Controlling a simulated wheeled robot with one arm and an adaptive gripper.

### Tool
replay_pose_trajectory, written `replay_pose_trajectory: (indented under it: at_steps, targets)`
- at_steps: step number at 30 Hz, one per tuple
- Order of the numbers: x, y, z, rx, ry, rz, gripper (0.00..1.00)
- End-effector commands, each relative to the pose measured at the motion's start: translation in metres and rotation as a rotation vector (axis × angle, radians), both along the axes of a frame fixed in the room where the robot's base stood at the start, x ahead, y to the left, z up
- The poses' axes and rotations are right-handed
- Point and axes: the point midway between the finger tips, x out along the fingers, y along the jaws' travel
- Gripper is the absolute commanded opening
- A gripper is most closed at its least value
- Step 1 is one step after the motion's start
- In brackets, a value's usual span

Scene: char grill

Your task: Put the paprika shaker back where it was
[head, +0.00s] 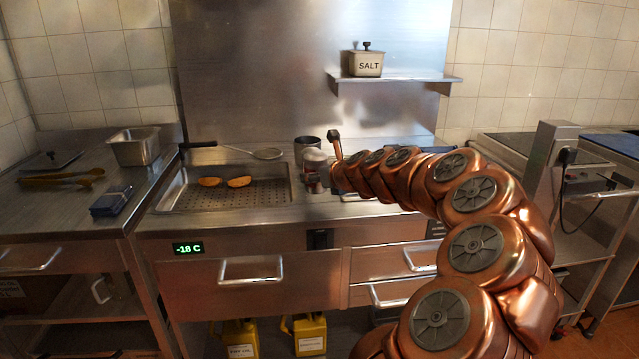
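My gripper (314,179) is at the shaker's lower body, at the end of my copper arm reaching in from the right. The fingers are small and partly hidden, so I cannot tell whether they are closed on it. Whether the shaker's base touches the counter is also hidden.
A dark round container (307,145) stands just behind the shaker. The perforated pan (225,197) holds two orange-brown pieces, with a skimmer (266,154) across its back edge. A salt box (362,63) sits on the wall shelf (400,79). A steel container (133,148) stands left.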

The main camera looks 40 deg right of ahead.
Motion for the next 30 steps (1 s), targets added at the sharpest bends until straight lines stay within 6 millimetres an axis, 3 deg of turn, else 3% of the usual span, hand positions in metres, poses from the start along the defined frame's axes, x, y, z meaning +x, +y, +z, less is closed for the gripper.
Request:
replay_pose_trajectory:
  at_steps: [6, 11, 14, 22, 30]
  targets:
    - [0.017, -0.022, -0.002, 0.000, -0.002, -0.002, 0.16]
    - [0.022, -0.029, -0.004, 0.000, 0.000, -0.001, 0.16]
    - [0.023, -0.030, -0.007, 0.001, 0.001, 0.000, 0.16]
    - [0.023, -0.029, -0.037, 0.003, 0.001, 0.002, 0.16]
    - [0.023, -0.029, -0.039, 0.001, 0.000, 0.001, 0.16]
